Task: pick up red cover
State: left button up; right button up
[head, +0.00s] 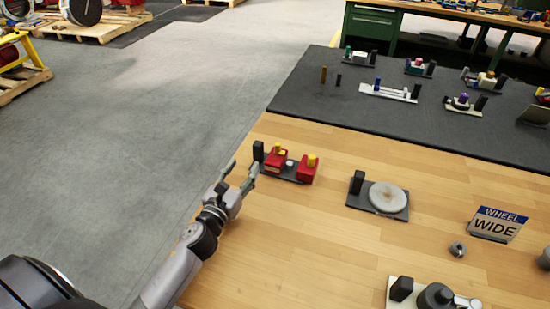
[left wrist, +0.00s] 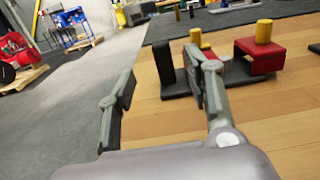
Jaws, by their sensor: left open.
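Two red blocks with yellow knobs sit on a dark base plate (head: 290,178) near the left edge of the wooden table. One is the left red block (head: 273,164), the other the right red block (head: 306,172); I cannot tell which is the cover. My left gripper (head: 243,168) is open and empty at the plate's left end. In the left wrist view the right red block (left wrist: 262,58) shows clearly. The left red block is mostly hidden there behind a finger of the gripper (left wrist: 160,66). My right gripper is not in view.
A black post (head: 258,152) stands upright at the plate's left end, near the fingers. A grey disc (head: 388,197) on a plate lies to the right. A "WHEEL WIDE" sign (head: 497,225) stands further right. Bare wood lies in front of the red blocks.

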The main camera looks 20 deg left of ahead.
aim_at(256, 148)
pick_arm(q)
jog(key=w, duration=0.5)
jog(key=shift+a+f+p, duration=0.1)
jog(key=shift+p, duration=0.2)
jog(key=shift+w, duration=0.4)
jog(key=w, duration=0.5)
jog(key=shift+w+a+p, duration=0.2)
jog(key=shift+w+p, duration=0.15)
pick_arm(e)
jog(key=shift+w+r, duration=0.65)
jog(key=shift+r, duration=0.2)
pick_arm(q)
jog(key=shift+s, duration=0.1)
jog(key=shift+c, duration=0.7)
grip_shut()
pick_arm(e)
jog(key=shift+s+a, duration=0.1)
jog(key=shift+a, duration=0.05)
